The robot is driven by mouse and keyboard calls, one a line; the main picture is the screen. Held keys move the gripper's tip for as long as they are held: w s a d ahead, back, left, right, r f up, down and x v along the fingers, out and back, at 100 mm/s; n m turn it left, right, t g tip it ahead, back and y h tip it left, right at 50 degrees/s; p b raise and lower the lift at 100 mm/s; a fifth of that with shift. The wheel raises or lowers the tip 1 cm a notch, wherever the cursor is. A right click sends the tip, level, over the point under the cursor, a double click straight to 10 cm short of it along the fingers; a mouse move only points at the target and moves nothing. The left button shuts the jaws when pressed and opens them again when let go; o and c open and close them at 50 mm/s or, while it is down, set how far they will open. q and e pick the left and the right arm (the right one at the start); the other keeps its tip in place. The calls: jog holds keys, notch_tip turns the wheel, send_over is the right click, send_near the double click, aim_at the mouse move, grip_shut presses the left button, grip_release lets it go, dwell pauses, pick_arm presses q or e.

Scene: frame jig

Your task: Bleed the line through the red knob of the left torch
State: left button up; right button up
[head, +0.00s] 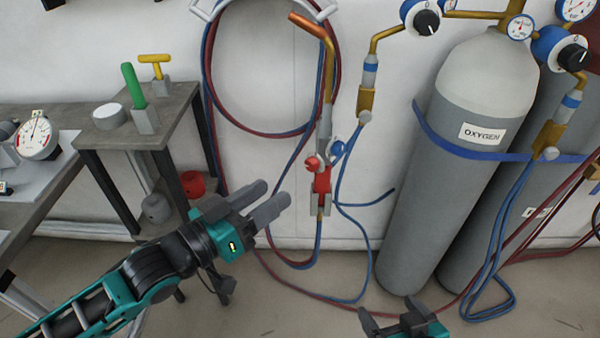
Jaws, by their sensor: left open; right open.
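The torch (326,108) hangs upright against the white wall, its copper tip at the top. Its red knob (312,163) sits on the left side of the body and its blue knob (337,147) on the right. A red block (321,183) is just below the red knob. My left gripper (272,198) is open and empty, to the lower left of the red knob and apart from it. My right gripper (399,317) is open at the bottom edge, well below the torch; only part of it shows.
Grey cylinders, one labelled OXYGEN (440,150), stand at the right with a blue strap. Red and blue hoses (318,245) hang below the torch and lie on the floor. A bench (150,138) with a green-handled tool (133,86) stands at the left.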

aim_at(309, 168)
pick_arm(q)
jog(key=x, duration=0.8)
jog(key=shift+w+d+b, duration=0.2)
jog(key=shift+b, duration=0.2)
grip_shut()
